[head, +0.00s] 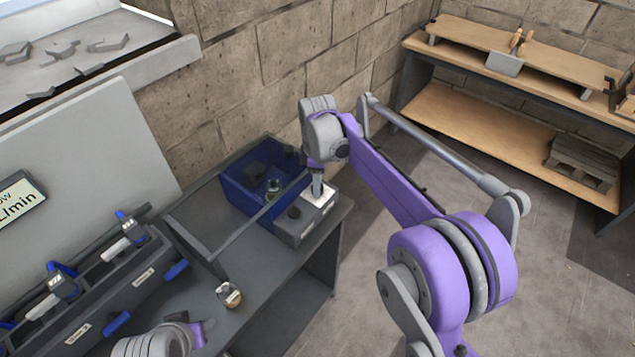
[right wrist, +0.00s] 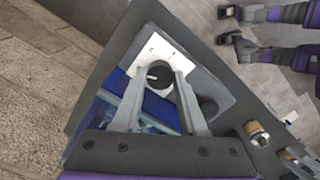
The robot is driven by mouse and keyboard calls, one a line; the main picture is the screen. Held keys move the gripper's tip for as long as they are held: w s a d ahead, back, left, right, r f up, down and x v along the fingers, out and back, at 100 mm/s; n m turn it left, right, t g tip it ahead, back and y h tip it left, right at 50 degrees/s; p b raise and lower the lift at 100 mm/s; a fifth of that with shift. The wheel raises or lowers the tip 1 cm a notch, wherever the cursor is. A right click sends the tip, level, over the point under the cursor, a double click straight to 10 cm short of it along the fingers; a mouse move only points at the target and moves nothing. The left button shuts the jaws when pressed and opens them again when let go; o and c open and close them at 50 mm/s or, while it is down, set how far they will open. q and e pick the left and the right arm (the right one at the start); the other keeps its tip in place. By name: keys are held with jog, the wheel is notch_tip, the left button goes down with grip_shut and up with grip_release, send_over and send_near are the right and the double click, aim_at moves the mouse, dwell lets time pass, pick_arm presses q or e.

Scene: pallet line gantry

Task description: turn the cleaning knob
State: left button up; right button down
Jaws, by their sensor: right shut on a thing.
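The cleaning knob (right wrist: 158,77) is a round black knob with a pale mark, on a white plate on top of a small grey box (head: 308,222). My right gripper (head: 317,192) points down onto this plate at the back end of the bench. In the right wrist view its two fingers (right wrist: 157,85) lie on either side of the knob and are shut on it. In the head view the gripper hides the knob. A second, black round piece (head: 293,212) stands on the nearer part of the box.
A blue bin (head: 238,192) holding dark items and a jar stands left of the box. A small jar (head: 229,294) sits on the bench. A rack with blue-handled tools (head: 90,285) is at the left. A wooden workbench (head: 500,112) stands at the back right.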

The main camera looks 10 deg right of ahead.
jog(key=shift+n, duration=0.6)
jog(key=c, duration=0.7)
grip_release()
jog(key=shift+c, duration=0.2)
jog(key=shift+r, duration=0.1)
notch_tip(320, 180, up, 11)
jog(key=shift+p, duration=0.35)
